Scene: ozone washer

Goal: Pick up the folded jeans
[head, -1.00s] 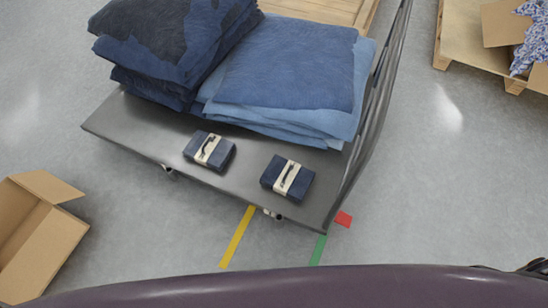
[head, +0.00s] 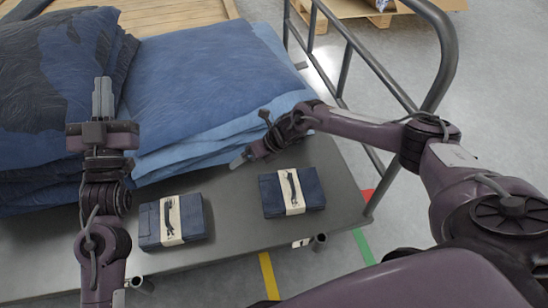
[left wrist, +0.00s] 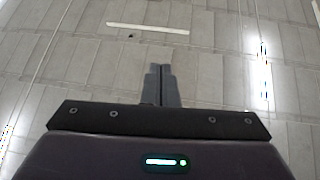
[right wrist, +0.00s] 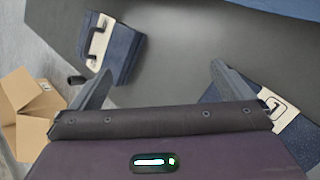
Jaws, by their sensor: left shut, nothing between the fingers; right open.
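Two folded jeans packs with cream bands lie flat on the grey cart deck. The left pack (head: 174,220) and right pack (head: 291,192) are apart. A banded pack shows at upper left in the right wrist view (right wrist: 112,48). My right gripper (head: 238,163) is open and empty, left of and beyond the right pack; its fingers also show in the right wrist view (right wrist: 160,82). My left gripper (head: 103,98) is shut and empty, pointing upward in front of the dark jeans stack; its closed fingers show in the left wrist view (left wrist: 161,84).
Large stacks of dark jeans (head: 60,50) and lighter blue jeans (head: 205,80) fill the back of the cart deck (head: 235,225). A metal rail (head: 345,50) stands on its right. The right wrist view shows a cardboard box (right wrist: 35,112) and a partly hidden white label (right wrist: 278,105).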

